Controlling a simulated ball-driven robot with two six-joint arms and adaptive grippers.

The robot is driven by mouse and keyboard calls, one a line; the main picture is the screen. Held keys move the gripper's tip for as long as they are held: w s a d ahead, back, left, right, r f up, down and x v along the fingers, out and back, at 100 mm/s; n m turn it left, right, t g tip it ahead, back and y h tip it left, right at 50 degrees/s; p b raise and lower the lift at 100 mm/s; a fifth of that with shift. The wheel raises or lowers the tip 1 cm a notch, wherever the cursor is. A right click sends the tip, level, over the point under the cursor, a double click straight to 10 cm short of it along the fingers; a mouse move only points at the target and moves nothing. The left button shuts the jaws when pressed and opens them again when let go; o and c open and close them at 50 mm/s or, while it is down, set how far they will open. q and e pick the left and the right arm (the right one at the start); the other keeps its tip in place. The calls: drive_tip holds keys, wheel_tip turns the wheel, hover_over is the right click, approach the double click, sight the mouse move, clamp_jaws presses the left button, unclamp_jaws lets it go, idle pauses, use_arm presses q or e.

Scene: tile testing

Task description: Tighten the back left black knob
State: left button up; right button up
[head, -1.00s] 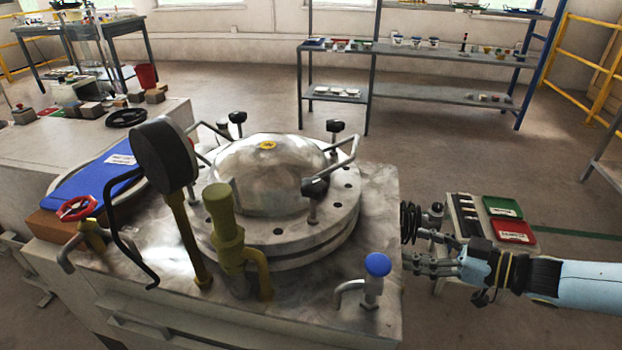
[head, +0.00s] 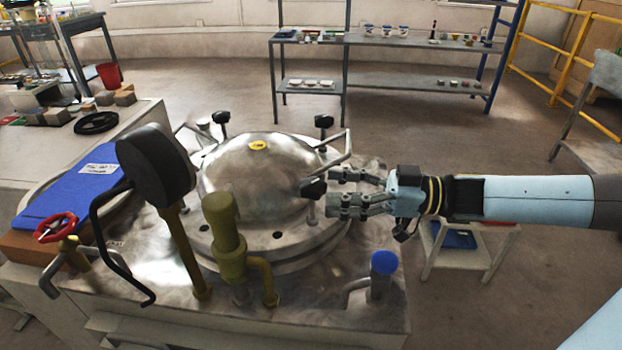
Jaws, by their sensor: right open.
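A metal dome lid (head: 262,178) with a round flange sits on the machine's top. The back left black knob (head: 221,118) stands upright on its bolt behind the dome. A back right black knob (head: 323,121) stands at the far right of the lid. A front right black knob (head: 313,188) sits at the lid's right side. My right gripper (head: 333,192) is open, pointing left, with its fingertips close to the front right knob; I cannot tell whether they touch it. It is well apart from the back left knob. My left gripper is not in view.
A black gauge (head: 155,165) on a yellow pipe and a yellow-green valve (head: 225,235) stand in front of the lid. A blue knob (head: 383,262) is at the front right. A lid handle (head: 338,152) rises near my right gripper. A small stool (head: 470,248) stands at right.

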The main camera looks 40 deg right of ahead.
sight(312, 182)
drive_tip(key=x, duration=0.4)
drive_tip(key=shift+w+a, duration=0.25)
drive_tip(key=shift+w, duration=0.1)
drive_tip(key=shift+c, duration=0.5)
drive_tip(key=c, duration=1.1)
